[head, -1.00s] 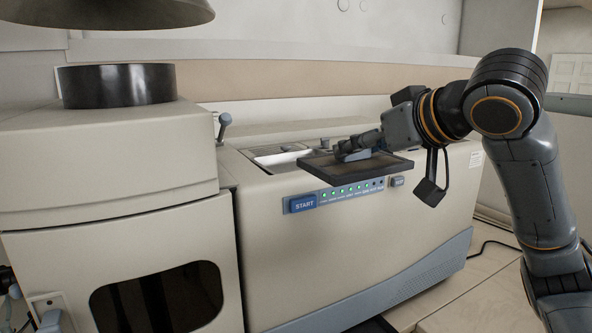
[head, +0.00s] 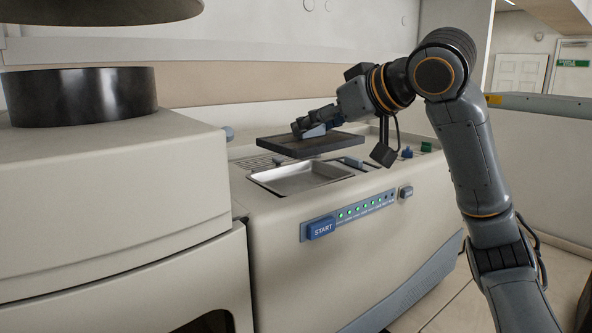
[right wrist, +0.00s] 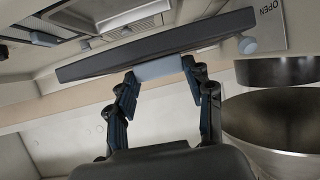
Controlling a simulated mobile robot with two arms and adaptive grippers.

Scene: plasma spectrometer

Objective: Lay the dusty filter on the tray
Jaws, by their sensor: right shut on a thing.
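The dusty filter (head: 311,146) is a flat dark rectangular panel with a pale blue-grey handle. My right gripper (head: 312,131) is shut on that handle and holds the filter roughly level above the machine's top. In the right wrist view the fingers (right wrist: 160,72) close on the handle from both sides, and the filter (right wrist: 150,48) spans the view. The tray (head: 300,180) is a shallow metallic pan set in the machine's top, just below and in front of the filter. My left gripper is not seen.
The START button (head: 321,228) and a row of green lights are on the machine's front. Blue and green knobs (head: 426,147) stand right of the tray. A tall housing with a black collar (head: 80,96) rises at the left, under a metal hood (head: 100,14).

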